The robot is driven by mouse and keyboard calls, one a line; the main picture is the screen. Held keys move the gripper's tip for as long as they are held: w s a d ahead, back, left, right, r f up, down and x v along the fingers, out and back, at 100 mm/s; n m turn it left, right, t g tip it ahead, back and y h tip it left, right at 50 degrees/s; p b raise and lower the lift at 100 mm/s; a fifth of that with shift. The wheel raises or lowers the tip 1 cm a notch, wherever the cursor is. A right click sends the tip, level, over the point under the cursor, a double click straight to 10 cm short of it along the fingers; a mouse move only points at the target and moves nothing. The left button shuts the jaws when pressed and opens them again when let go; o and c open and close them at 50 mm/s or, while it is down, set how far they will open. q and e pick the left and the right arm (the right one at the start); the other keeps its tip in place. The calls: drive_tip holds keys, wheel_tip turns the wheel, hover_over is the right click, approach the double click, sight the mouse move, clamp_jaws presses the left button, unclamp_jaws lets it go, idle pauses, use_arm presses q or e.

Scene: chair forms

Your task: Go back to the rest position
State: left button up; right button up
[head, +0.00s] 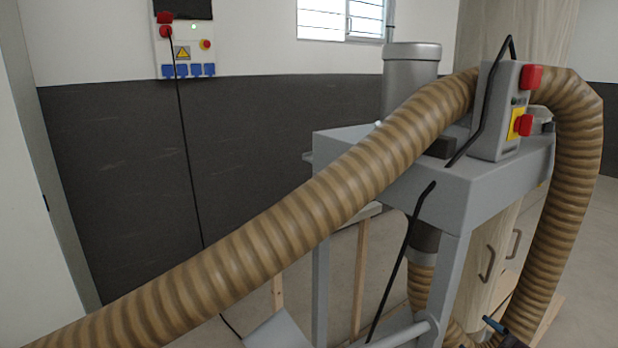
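Neither of my grippers shows in the head view. No part that I can surely call my own arm is visible. The view is filled by a grey machine (495,205) on a metal stand, with a thick ribbed brown hose (290,228) running from the lower left up to its top and down its right side.
A grey control box (493,110) with red buttons sits on the machine. A grey cylinder (410,75) rises behind it. A wall socket panel (183,50) has a black cable (186,150) hanging from it. Some floor shows at the right; the hose crosses the foreground.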

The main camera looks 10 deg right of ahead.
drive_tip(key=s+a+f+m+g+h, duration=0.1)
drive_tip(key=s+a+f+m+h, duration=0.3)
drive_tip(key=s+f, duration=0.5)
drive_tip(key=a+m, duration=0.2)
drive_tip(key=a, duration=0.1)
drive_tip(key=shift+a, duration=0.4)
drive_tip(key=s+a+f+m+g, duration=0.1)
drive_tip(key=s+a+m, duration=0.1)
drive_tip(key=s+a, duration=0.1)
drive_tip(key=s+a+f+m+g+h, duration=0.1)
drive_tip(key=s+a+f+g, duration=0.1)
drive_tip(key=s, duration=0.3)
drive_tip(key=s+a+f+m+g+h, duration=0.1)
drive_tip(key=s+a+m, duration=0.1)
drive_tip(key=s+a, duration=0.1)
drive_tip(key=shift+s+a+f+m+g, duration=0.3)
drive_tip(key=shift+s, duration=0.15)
